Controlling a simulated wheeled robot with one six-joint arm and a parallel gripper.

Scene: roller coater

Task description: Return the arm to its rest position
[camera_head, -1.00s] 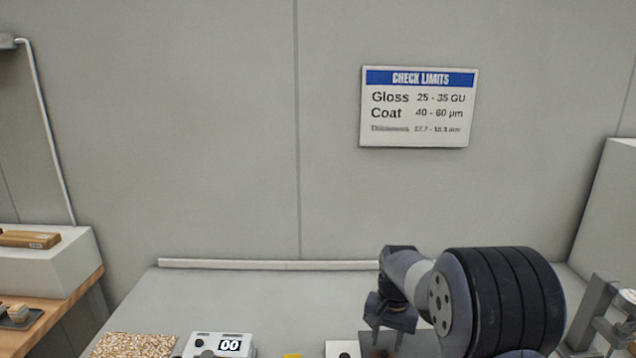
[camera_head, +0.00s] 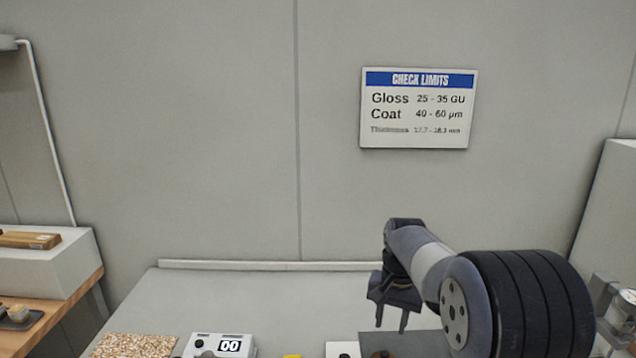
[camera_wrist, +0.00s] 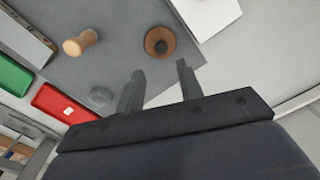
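My gripper (camera_head: 391,318) hangs fingers-down over the right part of the bench in the head view, with my arm reaching in from the lower right. In the wrist view the two grey fingers (camera_wrist: 160,82) stand apart with nothing between them. The gripper is open and empty, above a dark grey mat (camera_wrist: 115,65). A brown round piece with a dark knob (camera_wrist: 160,42) and a wooden peg-like piece (camera_wrist: 80,43) are on the mat, apart from the fingers.
A meter reading 00 (camera_head: 229,346) and a speckled panel (camera_head: 135,346) are at the bench's front left. Red (camera_wrist: 62,104) and green (camera_wrist: 14,76) trays show in the wrist view. A check limits sign (camera_head: 418,107) hangs on the wall. The bench's back left is clear.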

